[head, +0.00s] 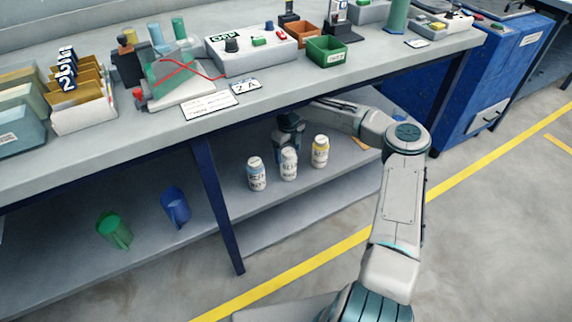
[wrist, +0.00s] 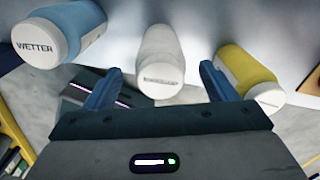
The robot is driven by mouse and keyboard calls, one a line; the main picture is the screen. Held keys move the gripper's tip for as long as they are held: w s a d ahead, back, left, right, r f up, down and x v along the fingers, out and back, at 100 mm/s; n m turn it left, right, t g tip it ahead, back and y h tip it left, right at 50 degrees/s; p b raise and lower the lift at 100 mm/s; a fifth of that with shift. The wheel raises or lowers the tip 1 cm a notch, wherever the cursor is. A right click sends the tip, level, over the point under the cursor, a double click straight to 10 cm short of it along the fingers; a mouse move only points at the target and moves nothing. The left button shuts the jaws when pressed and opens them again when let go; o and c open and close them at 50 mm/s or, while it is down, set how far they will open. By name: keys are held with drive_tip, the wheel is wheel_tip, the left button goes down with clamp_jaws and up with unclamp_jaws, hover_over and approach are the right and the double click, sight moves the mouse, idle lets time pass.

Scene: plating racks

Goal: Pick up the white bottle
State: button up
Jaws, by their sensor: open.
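The white bottle (head: 289,163) stands upright on the shelf under the bench, between a blue bottle (head: 256,174) and a yellow bottle (head: 320,151). My gripper (head: 290,128) is behind the bottles under the bench top, partly hidden. In the wrist view my gripper (wrist: 160,82) is open, with one blue finger on each side of the white bottle's lower picture end (wrist: 158,55). I cannot tell whether the fingers touch it. The blue bottle (wrist: 65,30) is left of the fingers and the yellow bottle (wrist: 248,75) is close to the right finger.
The bench top (head: 310,72) overhangs the shelf, and a dark blue leg (head: 218,205) stands left of the bottles. A blue cabinet (head: 485,80) is at right.

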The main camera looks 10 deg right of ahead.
sight(289, 162)
wheel_tip(289, 162, down, 6)
drive_tip(key=shift+s+r+b, duration=0.1)
drive_tip(key=shift+b, duration=0.7)
drive_tip(key=c, duration=1.3)
